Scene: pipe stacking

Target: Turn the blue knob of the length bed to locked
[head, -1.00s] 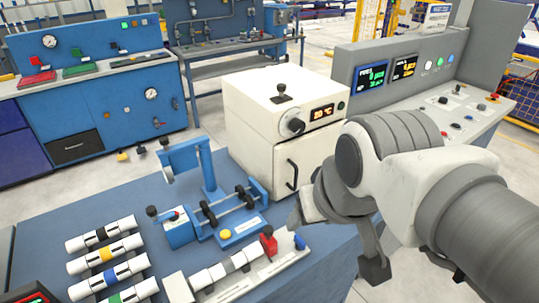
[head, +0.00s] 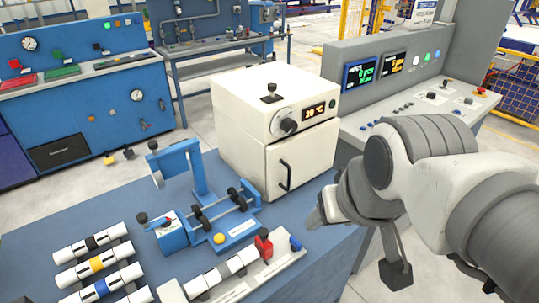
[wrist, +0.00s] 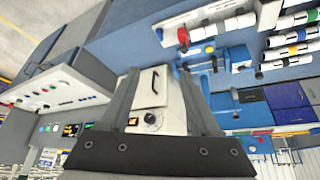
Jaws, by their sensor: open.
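The length bed (head: 232,290) is a pale rail at the front edge of the blue table. A pipe of white and grey pieces (head: 220,275) lies in it, with a red block (head: 264,243) near its right end. The blue knob (head: 295,243) stands at the bed's right end; it also shows in the wrist view (wrist: 159,34). I cannot read its lock marking. My gripper (wrist: 156,70) is open and empty, its two fingers spread. In the head view it hangs to the right of the knob, apart from it.
A white oven (head: 240,140) stands behind the bed. A blue fixture with rollers (head: 205,225) is behind and left. Several banded pipes (head: 95,265) lie at the left. A grey control console (head: 425,110) stands at the back right.

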